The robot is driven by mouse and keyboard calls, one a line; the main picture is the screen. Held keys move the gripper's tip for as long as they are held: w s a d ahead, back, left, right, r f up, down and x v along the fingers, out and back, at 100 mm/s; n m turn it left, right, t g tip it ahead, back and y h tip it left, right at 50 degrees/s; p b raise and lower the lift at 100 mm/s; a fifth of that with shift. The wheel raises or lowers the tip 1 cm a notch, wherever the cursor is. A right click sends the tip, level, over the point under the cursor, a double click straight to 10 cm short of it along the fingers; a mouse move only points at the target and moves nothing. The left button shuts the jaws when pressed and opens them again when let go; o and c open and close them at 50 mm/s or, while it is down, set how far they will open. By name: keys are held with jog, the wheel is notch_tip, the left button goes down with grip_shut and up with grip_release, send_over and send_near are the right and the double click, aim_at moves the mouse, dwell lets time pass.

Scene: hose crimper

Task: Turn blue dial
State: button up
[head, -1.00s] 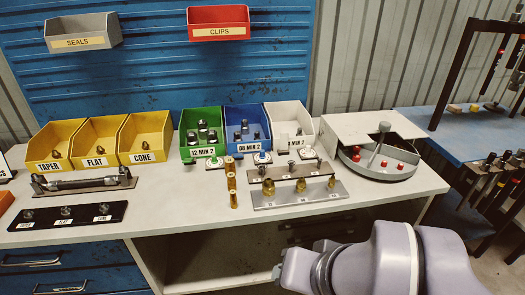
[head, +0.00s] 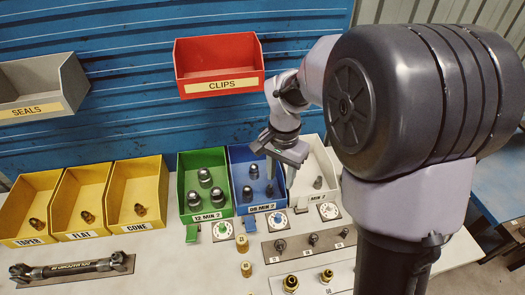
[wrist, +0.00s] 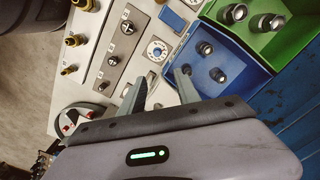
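The blue dial (head: 277,219) is a small round knob on a white square plate, in front of the blue bin (head: 238,163). In the wrist view the dial (wrist: 157,51) lies just beyond my fingertips, uncovered. My gripper (head: 280,182) hangs over the blue and white bins in the head view, behind and above the dial. In the wrist view my gripper (wrist: 163,83) has its two fingers apart with nothing held between them. I see no contact with the dial.
A green dial (head: 222,231) and a white dial (head: 328,211) flank the blue one. A blue tab (head: 250,223) stands beside it. Metal plates with fittings (head: 309,241) lie in front. The green bin (head: 204,188) and white bin (head: 318,170) stand at either side of the blue bin.

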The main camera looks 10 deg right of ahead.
aim_at(278, 215)
jog(key=f+b, duration=0.2)
jog(key=f, duration=0.3)
jog(key=f+b, duration=0.1)
jog(key=f, duration=0.5)
jog(key=s+f+b, duration=0.1)
jog(key=f+b, duration=0.1)
jog(key=f, duration=0.4)
jog(key=shift+f+b, duration=0.2)
jog(key=shift+b, duration=0.15)
grip_shut()
